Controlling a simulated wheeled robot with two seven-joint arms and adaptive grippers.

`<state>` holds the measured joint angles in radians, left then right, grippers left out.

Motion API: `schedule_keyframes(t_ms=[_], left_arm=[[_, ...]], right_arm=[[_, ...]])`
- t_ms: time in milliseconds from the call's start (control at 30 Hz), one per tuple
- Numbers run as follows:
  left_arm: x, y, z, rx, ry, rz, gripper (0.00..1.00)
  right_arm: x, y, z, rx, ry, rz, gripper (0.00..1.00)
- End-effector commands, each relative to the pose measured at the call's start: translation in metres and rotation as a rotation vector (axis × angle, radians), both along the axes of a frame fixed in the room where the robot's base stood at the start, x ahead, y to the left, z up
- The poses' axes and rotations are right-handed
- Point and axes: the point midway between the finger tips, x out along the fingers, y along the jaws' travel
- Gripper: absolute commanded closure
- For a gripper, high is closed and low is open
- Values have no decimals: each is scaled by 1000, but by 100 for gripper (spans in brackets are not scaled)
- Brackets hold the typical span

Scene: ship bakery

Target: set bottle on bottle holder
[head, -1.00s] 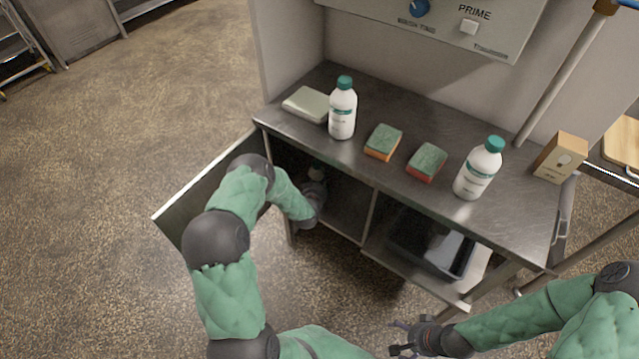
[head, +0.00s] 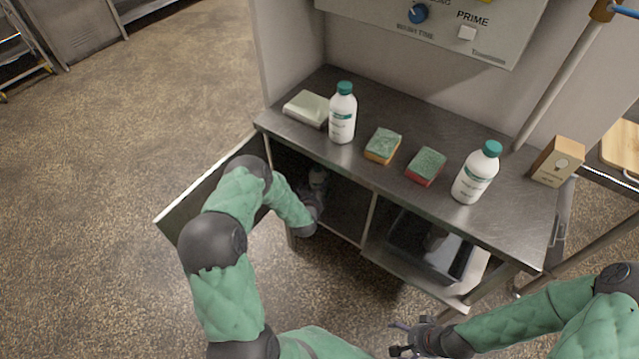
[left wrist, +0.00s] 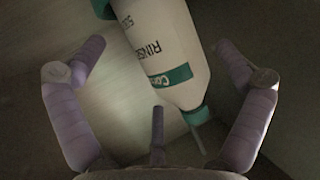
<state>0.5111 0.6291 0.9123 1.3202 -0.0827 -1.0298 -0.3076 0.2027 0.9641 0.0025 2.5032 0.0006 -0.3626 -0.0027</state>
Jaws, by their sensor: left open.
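A white bottle with teal labelling (left wrist: 165,45) stands in the open lower cabinet; its top also shows in the head view (head: 318,177). My left gripper (head: 314,197) is at the cabinet opening, near this bottle. In the left wrist view its fingers (left wrist: 160,100) are spread wide, with the bottle between and beyond them, not clasped. Two more white bottles with teal caps stand on the counter, one at left (head: 342,115) and one at right (head: 475,174). My right gripper (head: 403,338) is empty at the bottom, its fingers apart. I cannot make out a bottle holder.
The cabinet door (head: 190,195) is swung open at left. A dark bin (head: 430,245) sits on the lower shelf.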

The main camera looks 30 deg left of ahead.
Motion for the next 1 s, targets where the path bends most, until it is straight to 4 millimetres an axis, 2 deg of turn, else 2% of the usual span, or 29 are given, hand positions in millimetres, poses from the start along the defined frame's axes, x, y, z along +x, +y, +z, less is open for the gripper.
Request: schedule_keyframes(t_ms=[33, 300, 500, 667, 767, 867, 1000], left_arm=[[-10, -3, 8, -1, 2, 0, 0], [-56, -19, 27, 0, 2, 1, 0], [-76, -26, 35, 1, 0, 0, 0], [-82, -35, 33, -19, 21, -13, 0], [-86, -57, 23, -82, 88, -49, 0], [-98, -96, 8, -183, 210, -106, 0], [-136, -158, -10, -335, 430, -190, 0]], right_arm=[[0, 0, 8, 0, 0, 0, 8], [0, 0, 28, 0, -1, 0, 8], [0, 0, 35, 0, 0, 0, 8], [0, 0, 36, 0, 0, 0, 8], [0, 0, 36, 0, 0, 0, 8], [0, 0, 36, 0, 0, 0, 8], [0, 0, 36, 0, 0, 0, 8]])
